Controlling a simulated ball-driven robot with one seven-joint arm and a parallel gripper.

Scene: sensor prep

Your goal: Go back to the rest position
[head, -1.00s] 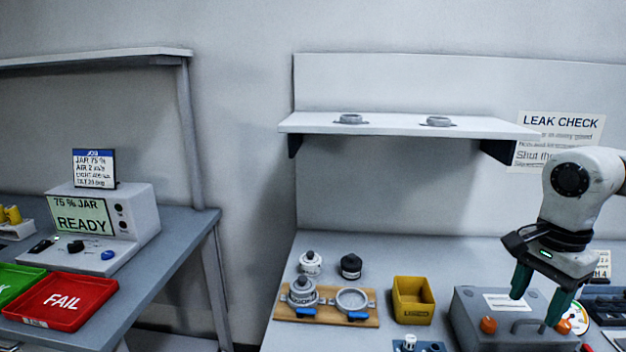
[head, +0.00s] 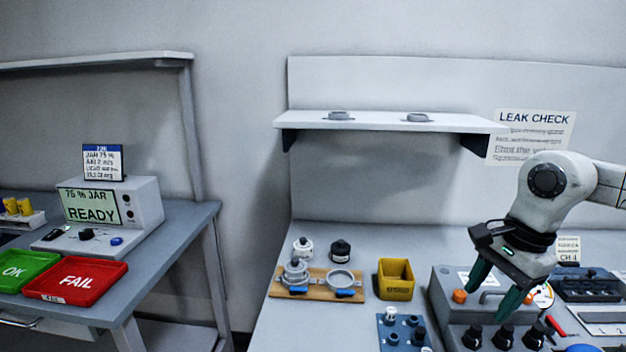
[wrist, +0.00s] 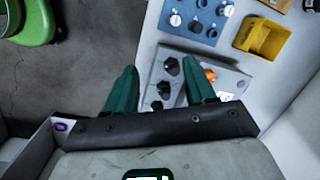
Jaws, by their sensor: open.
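My gripper (head: 492,287) is open, with green fingers apart and nothing between them. In the head view it hangs above the grey control box (head: 449,283) at the right of the bench. In the wrist view the two green fingers (wrist: 160,88) reach toward the same box, which shows black knobs and an orange button (wrist: 210,75). Whether the fingertips touch the box cannot be told from the wrist view, but in the head view they appear above it.
A yellow bin (head: 396,280), a wooden board (head: 317,292) with ring fixtures and a blue block (head: 388,335) stand left of the box. A shelf (head: 390,121) overhangs the bench. Red (head: 75,281) and green trays lie on the left bench. A green stool (wrist: 38,22) stands on the floor.

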